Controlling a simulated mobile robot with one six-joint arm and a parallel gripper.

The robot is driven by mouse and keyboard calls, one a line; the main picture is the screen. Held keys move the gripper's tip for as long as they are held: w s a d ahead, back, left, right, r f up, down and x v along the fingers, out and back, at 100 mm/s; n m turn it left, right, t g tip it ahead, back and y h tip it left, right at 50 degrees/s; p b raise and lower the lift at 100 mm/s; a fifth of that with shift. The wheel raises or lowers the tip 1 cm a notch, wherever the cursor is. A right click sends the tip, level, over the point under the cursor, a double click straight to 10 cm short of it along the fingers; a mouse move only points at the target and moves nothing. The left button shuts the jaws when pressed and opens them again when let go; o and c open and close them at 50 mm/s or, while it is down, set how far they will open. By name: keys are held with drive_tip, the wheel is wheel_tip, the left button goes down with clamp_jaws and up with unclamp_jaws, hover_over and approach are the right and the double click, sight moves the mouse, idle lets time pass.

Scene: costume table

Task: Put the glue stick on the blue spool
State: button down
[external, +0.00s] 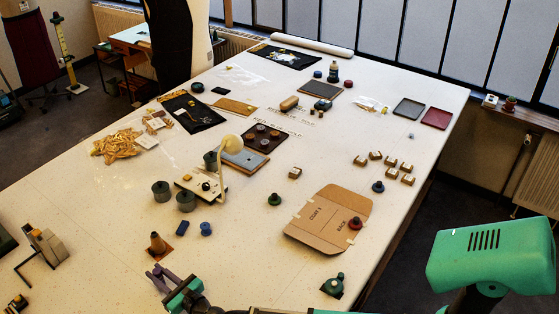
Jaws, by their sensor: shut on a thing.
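My gripper (160,275) is at the lower left, low over the white table, with its purple-grey fingers pointing away from the camera. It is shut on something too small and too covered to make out. I cannot pick out the glue stick for certain. A bright blue spool-like piece (206,229) stands on the table, up and to the right of my gripper. A smaller dark blue piece (179,228) is just to its left. I cannot tell for sure which of these is the blue spool. Both are apart from my gripper.
Grey-green cans (186,201) and a cream machine with a lamp (188,183) are behind the blue pieces. A cardboard folder (318,236) lies at right. The table between has free room.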

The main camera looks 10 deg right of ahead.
sight(161, 278)
drive_tip(key=shift+f, duration=0.2)
drive_tip(key=c, duration=1.5)
unclamp_jaws()
drive_tip(key=shift+c, duration=0.2)
drive_tip(key=shift+d, duration=0.1)
drive_tip(key=shift+b+v, duration=0.8)
drive_tip(key=shift+v, duration=1.45)
drive_tip(key=shift+b+v, duration=0.65)
drive_tip(key=shift+v, duration=3.95)
drive_tip(key=shift+o, duration=0.5)
